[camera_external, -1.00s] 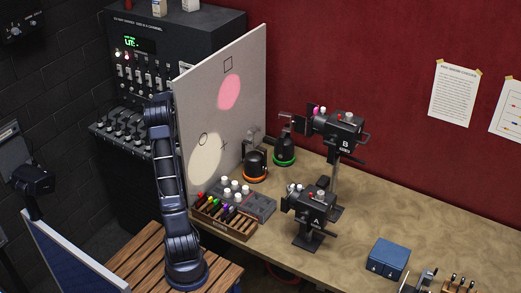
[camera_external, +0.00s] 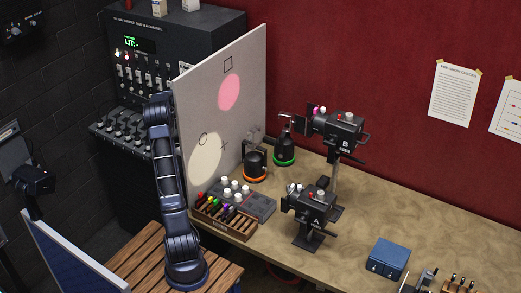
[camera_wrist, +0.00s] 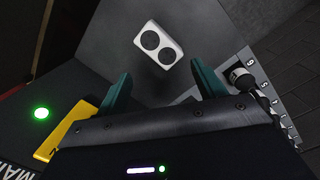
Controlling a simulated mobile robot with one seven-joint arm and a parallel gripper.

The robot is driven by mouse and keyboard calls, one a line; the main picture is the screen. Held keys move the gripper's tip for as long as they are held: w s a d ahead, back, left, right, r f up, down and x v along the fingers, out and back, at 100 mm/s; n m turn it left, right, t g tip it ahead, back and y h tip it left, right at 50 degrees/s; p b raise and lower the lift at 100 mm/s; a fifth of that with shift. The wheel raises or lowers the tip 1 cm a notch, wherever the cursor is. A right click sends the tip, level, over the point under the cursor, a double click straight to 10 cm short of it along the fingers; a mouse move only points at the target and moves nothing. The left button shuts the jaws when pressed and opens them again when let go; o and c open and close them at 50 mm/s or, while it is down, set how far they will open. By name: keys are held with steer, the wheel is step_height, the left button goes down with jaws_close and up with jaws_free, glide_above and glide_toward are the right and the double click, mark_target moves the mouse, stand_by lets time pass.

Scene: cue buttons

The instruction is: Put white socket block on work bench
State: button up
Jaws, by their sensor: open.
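In the wrist view, the white socket block (camera_wrist: 159,45), with two round dark sockets, lies tilted on a grey surface beyond my fingertips. My gripper (camera_wrist: 163,86) is open, with its two teal fingers apart and nothing between them. The block is ahead of the gap between the fingers and apart from them. The work bench (camera_external: 430,215) is the long tan table at the right in the external view. I cannot make out the block or my gripper in the external view; my upright arm shows at the left of the bench.
A grey-walled corner surrounds the block. A numbered edge and round knob (camera_wrist: 240,76) are close by the right finger; a yellow piece (camera_wrist: 66,132) is at left. On the bench are stand-mounted lamps (camera_external: 315,205), a blue box (camera_external: 388,257) and a white screen (camera_external: 190,105).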

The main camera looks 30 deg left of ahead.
steer(key=n, duration=0.7)
steer(key=shift+a+f+h, duration=0.3)
steer(key=shift+d+f, duration=0.3)
steer(key=shift+f, duration=1.45)
steer(key=shift+d+f, duration=0.25)
steer(key=shift+f, duration=1.5)
steer(key=shift+d+f, duration=0.3)
steer(key=shift+f, duration=1.45)
steer(key=shift+f, duration=0.2)
steer(key=c, duration=1.2)
steer(key=shift+r, duration=0.1)
step_height(320, 180, up, 10)
steer(key=shift+r, duration=0.15)
